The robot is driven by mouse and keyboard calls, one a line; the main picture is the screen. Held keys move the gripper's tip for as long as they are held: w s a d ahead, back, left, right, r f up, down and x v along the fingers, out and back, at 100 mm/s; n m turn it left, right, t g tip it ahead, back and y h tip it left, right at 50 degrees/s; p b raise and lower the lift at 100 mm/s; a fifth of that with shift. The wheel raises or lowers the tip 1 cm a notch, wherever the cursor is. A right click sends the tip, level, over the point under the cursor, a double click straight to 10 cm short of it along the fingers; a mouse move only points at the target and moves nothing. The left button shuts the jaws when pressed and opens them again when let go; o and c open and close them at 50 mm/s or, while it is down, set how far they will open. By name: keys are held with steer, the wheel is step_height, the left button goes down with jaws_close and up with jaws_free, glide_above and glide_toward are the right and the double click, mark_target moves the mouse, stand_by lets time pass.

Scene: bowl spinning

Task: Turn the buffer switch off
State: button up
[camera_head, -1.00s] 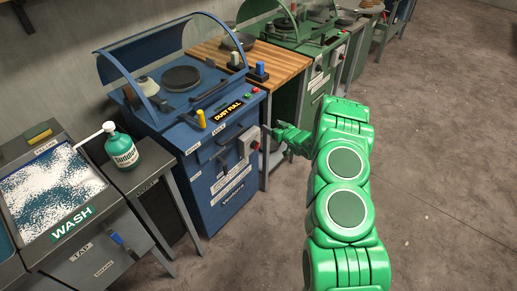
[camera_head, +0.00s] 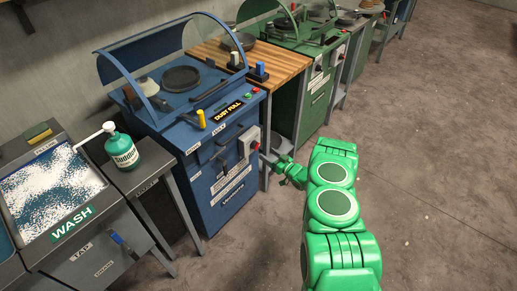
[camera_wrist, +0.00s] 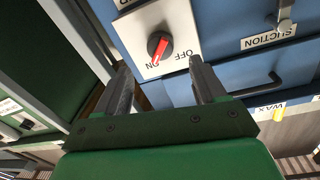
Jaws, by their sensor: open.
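The switch is a round black knob with a red handle (camera_wrist: 157,48) on a white plate (camera_wrist: 185,30) marked ON and OFF. In the wrist view, which shows the labels upside down, the handle points toward ON. In the head view the switch plate (camera_head: 246,138) is on the front right of the blue machine (camera_head: 222,190). My green gripper (camera_head: 268,157) is at the right of the plate. In the wrist view my gripper (camera_wrist: 160,70) is open, its grey fingers on either side of the knob, with no visible contact.
A drawer handle and a SUCTION label (camera_wrist: 268,37) are beside the plate in the wrist view. A wooden-topped table (camera_head: 275,65) and a green machine (camera_head: 315,85) stand behind. A wash basin (camera_head: 55,190) and green bottle (camera_head: 121,152) are left. The floor at right is clear.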

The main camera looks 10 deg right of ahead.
mark_target(256, 145)
steer(key=x, duration=0.7)
steer(key=c, duration=1.1)
steer(key=shift+o, duration=0.2)
